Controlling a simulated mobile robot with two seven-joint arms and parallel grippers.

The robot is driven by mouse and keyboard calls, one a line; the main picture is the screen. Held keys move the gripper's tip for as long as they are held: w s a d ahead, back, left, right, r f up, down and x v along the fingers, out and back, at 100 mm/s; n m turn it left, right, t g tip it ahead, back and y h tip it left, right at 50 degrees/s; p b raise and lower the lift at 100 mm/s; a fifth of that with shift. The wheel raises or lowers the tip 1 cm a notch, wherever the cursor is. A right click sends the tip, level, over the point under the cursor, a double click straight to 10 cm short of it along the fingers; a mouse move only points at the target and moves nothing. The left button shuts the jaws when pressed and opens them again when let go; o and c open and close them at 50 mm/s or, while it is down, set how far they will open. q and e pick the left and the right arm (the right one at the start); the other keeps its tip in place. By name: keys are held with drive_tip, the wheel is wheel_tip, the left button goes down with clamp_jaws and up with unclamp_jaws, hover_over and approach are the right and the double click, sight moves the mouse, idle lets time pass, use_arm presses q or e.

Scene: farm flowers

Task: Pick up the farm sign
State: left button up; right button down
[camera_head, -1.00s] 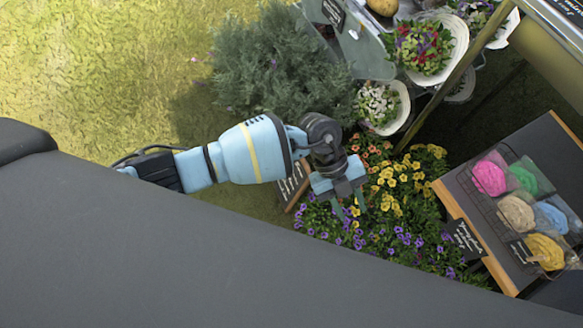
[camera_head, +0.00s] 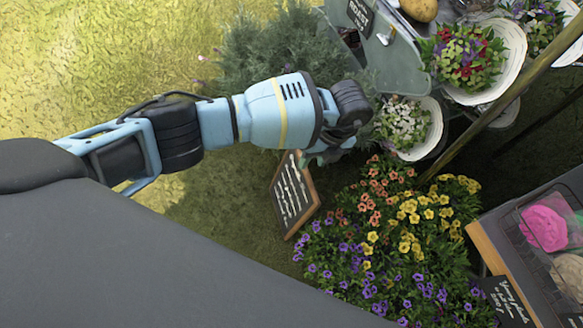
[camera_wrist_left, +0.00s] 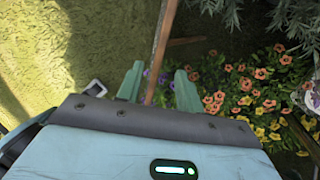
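The farm sign (camera_head: 292,195) is a dark chalkboard with white writing in a wooden frame, standing tilted on the grass left of the flowers. My left gripper (camera_head: 318,155) is at the sign's upper right corner, its fingers partly hidden by my wrist in the head view. In the left wrist view the two pale green fingers (camera_wrist_left: 160,84) are apart, with the sign's wooden frame (camera_wrist_left: 161,45) seen nearly edge-on between them. I cannot tell whether either finger touches it. My right gripper is in neither view.
Purple, orange and yellow flowers (camera_head: 400,225) grow right of the sign. A grey-green bush (camera_head: 275,60) stands behind my arm. White flower bowls (camera_head: 432,125) and a table with a wire basket (camera_head: 565,230) are at the right. Grass (camera_head: 225,210) is open to the left.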

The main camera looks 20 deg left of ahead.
sight(308, 172)
use_arm(q)
drive_tip(key=shift+b+x, duration=0.6)
drive_tip(key=shift+x, duration=1)
drive_tip(key=x, duration=0.1)
drive_tip(key=b+x, duration=0.1)
drive_tip(key=x, duration=0.1)
drive_tip(key=b+x, duration=0.1)
drive_tip(key=shift+s+f, duration=0.15)
drive_tip(key=shift+s, duration=0.15)
drive_tip(key=shift+f, duration=0.1)
drive_tip(key=shift+f, duration=0.25)
clamp_jaws()
